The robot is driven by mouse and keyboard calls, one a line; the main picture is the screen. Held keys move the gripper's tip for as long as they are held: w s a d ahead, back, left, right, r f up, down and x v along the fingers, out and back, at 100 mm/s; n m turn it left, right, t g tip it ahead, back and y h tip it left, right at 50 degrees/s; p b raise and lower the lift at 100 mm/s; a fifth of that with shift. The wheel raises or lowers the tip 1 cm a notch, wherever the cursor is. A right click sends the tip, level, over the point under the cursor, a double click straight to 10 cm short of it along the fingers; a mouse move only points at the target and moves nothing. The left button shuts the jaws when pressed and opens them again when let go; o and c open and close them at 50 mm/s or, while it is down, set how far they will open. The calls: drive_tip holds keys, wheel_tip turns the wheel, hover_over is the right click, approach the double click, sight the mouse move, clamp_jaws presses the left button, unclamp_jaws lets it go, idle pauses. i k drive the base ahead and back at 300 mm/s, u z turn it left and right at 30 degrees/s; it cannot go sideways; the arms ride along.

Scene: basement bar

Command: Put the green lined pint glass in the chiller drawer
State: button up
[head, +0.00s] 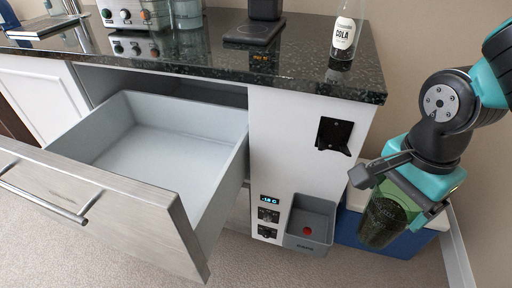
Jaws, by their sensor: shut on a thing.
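My gripper (402,189) is at the right, shut on the green pint glass (384,222). The glass hangs tilted below my gripper, in front of a blue and white box; its lines are hard to make out and its upper part is hidden by the jaws. The chiller drawer (160,137) is pulled out at the left, under the counter, and looks empty, with a pale grey inside. My gripper and the glass are well to the right of the drawer, apart from it.
A bottle opener (334,134) and a grey catch bin (310,221) are on the white panel between drawer and glass. The blue and white box (345,230) stands on the floor.

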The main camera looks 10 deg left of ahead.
sight(174, 178)
drive_tip(key=u, duration=0.8)
drive_tip(key=i, duration=0.8)
drive_tip(key=u, duration=0.75)
